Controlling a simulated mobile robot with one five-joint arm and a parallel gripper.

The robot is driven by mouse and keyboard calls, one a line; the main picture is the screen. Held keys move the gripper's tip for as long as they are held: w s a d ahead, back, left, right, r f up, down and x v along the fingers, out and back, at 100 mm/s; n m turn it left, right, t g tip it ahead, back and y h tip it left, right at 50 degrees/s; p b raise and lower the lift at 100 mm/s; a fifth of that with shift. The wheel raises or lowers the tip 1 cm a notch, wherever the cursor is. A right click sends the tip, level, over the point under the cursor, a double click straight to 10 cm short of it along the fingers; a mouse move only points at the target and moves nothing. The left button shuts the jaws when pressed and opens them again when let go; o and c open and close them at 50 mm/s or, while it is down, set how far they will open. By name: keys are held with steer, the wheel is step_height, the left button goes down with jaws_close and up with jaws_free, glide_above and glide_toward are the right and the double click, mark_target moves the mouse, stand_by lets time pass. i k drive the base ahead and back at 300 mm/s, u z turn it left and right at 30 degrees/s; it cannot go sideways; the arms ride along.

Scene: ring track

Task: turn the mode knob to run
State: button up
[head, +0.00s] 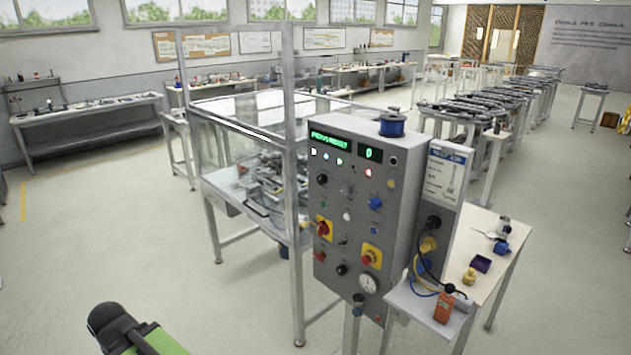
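A grey control panel (330,240) stands upright in the middle of the head view. It carries several knobs and buttons, among them a black knob (322,179) at upper left, a dark knob (348,188) beside it, a blue knob (375,202) at right and a black knob (342,269) low down. Their labels are too small to read, so I cannot tell which is the mode knob or where it points. A green-lit display (329,141) seems to read "PRESS RESET"; a smaller one (370,154) shows 0. My gripper is not in view; a black and green part, seemingly of my arm, shows at lower left, apart from the panel.
A clear-walled machine enclosure (225,140) stands behind the panel at left. A side table (505,265) at right holds small items; an orange device (444,309) with cables sits at its near end. A gauge (368,284) is low on the panel. The floor at left is clear.

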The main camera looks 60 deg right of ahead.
mark_target(322, 179)
steer(key=i, duration=0.85)
steer(key=u, duration=0.05)
